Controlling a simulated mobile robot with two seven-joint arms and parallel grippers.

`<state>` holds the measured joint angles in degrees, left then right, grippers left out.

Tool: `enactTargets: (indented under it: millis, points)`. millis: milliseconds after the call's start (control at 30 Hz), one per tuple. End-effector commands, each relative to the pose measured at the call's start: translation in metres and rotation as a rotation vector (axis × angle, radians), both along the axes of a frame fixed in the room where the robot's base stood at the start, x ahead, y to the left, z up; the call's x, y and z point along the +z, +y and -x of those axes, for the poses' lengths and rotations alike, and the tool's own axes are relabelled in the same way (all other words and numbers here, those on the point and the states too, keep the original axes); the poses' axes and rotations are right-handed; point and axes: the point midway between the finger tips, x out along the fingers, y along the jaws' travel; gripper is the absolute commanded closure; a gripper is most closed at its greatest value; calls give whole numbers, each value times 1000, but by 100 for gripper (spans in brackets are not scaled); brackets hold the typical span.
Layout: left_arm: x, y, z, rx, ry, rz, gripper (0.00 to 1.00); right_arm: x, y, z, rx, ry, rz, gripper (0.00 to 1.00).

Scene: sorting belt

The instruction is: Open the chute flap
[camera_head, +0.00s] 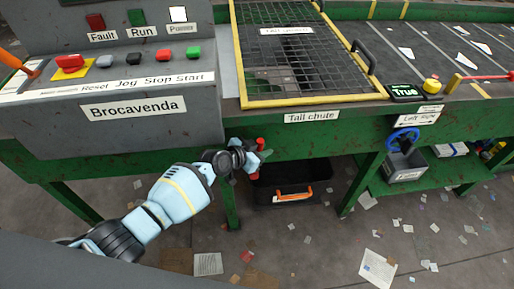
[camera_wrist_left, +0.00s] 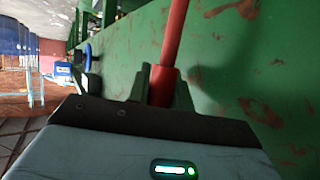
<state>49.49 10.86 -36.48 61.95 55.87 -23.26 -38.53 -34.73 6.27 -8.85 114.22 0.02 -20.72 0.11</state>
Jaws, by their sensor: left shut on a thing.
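The tail chute is marked by a white "Tail chute" label (camera_head: 311,116) on the green front of the machine. A red handle (camera_head: 261,143) sticks out just below and left of that label. My left gripper (camera_head: 258,158) is shut on it in front of the green panel. In the left wrist view, the red handle (camera_wrist_left: 174,40) runs up from between the fingers of the left gripper (camera_wrist_left: 161,88), close beside the green panel. I cannot tell the flap itself or how far open it is. My right gripper is not in view.
A yellow-edged mesh guard (camera_head: 300,53) lies above the chute. A black bin (camera_head: 283,182) with an orange handle stands below it. The grey control console (camera_head: 110,100) juts out at left. A blue handwheel (camera_head: 403,140) is at right. Scraps litter the floor.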

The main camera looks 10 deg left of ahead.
Motion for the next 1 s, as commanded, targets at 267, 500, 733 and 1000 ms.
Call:
enactTargets:
  millis: [267, 500, 733, 1000]
  points:
    - [2, -8, -3, -1, 8, -45, 100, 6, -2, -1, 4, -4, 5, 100]
    - [0, -9, -3, -1, 13, -54, 100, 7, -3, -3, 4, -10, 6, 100]
    - [-1, -9, -2, -1, 13, -54, 100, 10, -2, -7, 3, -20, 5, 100]
    - [-1, -9, -2, -1, 15, -54, 70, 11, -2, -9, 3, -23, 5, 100]
